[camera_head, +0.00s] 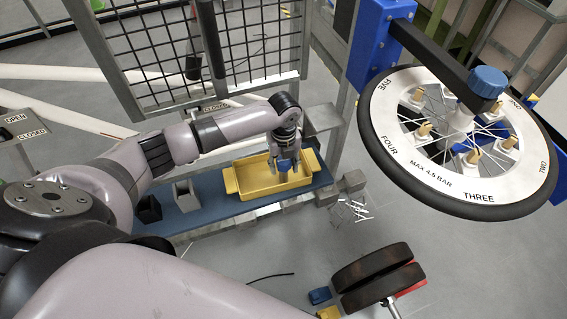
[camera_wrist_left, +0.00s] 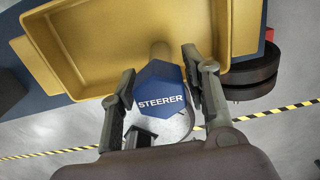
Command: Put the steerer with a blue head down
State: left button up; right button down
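The steerer (camera_wrist_left: 160,88) has a blue hexagonal head marked STEERER and a tan shaft running away behind it. I cannot tell whether the shaft touches the tray. My right gripper is not in view.
The tray sits on a blue shelf (camera_head: 222,209) beside a grey holder (camera_head: 186,195) and a black one (camera_head: 148,208). A large numbered wheel (camera_head: 385,112) stands at the right. A metal grid fence (camera_head: 150,50) is behind.

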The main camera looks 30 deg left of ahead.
pick_arm(q)
jog(key=shift+o, duration=0.8)
jog(key=shift+r, duration=0.1)
notch_tip(320, 180, up, 8)
jog(key=shift+f, duration=0.15)
